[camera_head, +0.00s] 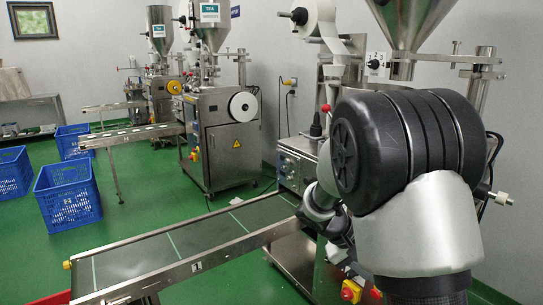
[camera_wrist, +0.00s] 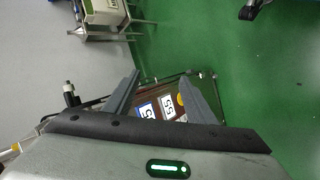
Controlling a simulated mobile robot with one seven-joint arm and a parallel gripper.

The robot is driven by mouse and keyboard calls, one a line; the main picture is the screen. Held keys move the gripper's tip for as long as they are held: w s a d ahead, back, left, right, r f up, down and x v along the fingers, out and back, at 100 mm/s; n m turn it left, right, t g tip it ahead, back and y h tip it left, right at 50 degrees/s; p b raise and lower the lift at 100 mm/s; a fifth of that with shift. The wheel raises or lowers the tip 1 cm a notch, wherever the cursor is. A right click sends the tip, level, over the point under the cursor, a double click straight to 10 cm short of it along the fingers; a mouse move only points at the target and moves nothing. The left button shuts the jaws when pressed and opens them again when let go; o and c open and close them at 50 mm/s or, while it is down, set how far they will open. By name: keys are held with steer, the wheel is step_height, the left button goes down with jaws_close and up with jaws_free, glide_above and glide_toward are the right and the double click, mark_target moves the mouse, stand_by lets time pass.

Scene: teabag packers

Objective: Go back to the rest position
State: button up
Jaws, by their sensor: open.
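My gripper (camera_wrist: 160,76) is open in the wrist view, with its two grey fingers spread apart and nothing between the fingertips. Beyond the fingers is a reddish-brown panel or tray with white and blue number labels (camera_wrist: 146,110) and a yellow round part (camera_wrist: 181,99). In the head view my arm fills the right side, bent in front of the nearest packing machine (camera_head: 405,30). The gripper end is mostly hidden there behind my arm.
A conveyor belt (camera_head: 150,256) with green cross lines runs out from the nearest machine at the lower left. Blue crates (camera_head: 68,193) stand on the green floor at the left. Another packing machine (camera_head: 228,140) stands farther back. Open floor (camera_head: 145,200) lies between.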

steer(key=s+a+r+t+y, duration=0.35)
steer(key=s+a+r, duration=0.3)
steer(key=s, duration=0.45)
steer(key=s+a+r+t+y, duration=0.2)
steer(key=s+a+r+y, duration=0.4)
steer(key=s, duration=0.5)
step_height(320, 180, up, 27)
steer(key=p, duration=2.6)
steer(key=shift+w+a+h, duration=0.15)
steer(key=shift+w+h, duration=0.15)
steer(key=shift+h, duration=0.05)
steer(key=shift+r, duration=0.1)
